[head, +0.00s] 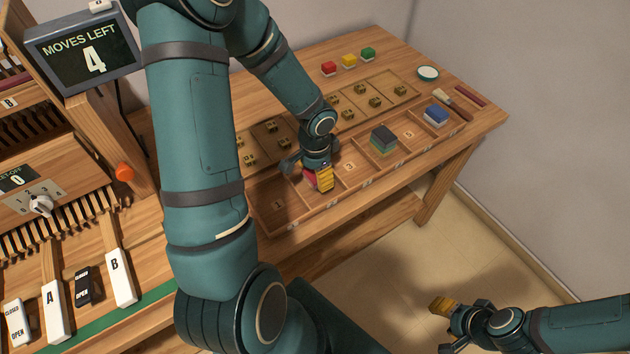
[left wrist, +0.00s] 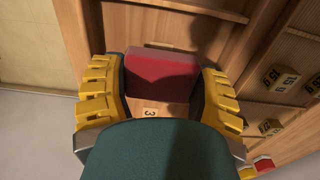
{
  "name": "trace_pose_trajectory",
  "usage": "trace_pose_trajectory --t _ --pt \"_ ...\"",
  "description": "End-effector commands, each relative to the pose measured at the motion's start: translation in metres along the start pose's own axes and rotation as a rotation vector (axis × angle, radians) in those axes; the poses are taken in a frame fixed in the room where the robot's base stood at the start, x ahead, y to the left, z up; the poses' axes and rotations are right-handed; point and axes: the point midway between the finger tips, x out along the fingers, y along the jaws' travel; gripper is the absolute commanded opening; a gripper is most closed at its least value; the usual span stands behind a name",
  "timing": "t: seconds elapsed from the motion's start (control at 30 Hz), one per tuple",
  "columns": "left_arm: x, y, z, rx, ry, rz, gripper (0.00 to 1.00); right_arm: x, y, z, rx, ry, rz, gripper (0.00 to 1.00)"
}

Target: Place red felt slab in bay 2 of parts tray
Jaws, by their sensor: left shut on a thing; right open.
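The red felt slab (head: 309,178) is in my left gripper (head: 319,181), partly hidden by its yellow fingers in the head view. In the left wrist view the slab (left wrist: 160,74) sits between both fingers, which are shut on it. The gripper is at the parts tray (head: 276,206), between the empty bay marked 1 and the empty bay marked 3 (head: 350,166), where bay 2 lies. I cannot tell whether the slab touches the tray floor. My right gripper (head: 446,327) is open and empty over the floor at lower right.
A dark slab on a green one (head: 383,138) and a blue slab (head: 436,115) occupy other bays. Small red, yellow and green blocks (head: 349,61) stand at the back. A sign (head: 86,52) reads MOVES LEFT 4. White keys (head: 120,278) are at lower left.

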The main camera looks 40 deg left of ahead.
Motion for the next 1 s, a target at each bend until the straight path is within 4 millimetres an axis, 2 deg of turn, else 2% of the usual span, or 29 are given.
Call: trace_pose_trajectory --t 0.03,0.17,0.57,0.6,0.63,1.0 --pt "0.010 0.001 0.000 0.000 -0.002 0.003 0.46 0.004 0.002 0.000 0.000 0.001 0.000 0.47" --pt "0.027 0.001 0.000 -0.001 -0.002 0.002 0.46 0.010 0.004 -0.001 -0.001 0.005 0.000 0.47" --pt "0.032 0.000 0.000 -0.001 0.000 0.000 0.46 0.013 0.005 -0.002 -0.001 0.006 0.000 0.47" --pt "0.032 0.000 0.000 -0.001 0.000 0.001 0.70 0.014 0.005 -0.002 -0.001 0.007 0.000 0.47" --pt "0.031 0.000 0.000 -0.001 0.000 0.001 0.80 0.013 0.005 -0.002 -0.001 0.007 0.000 0.47" --pt "0.029 0.000 0.000 -0.001 0.000 0.001 0.80 0.011 0.004 -0.002 -0.001 0.006 0.000 0.47"
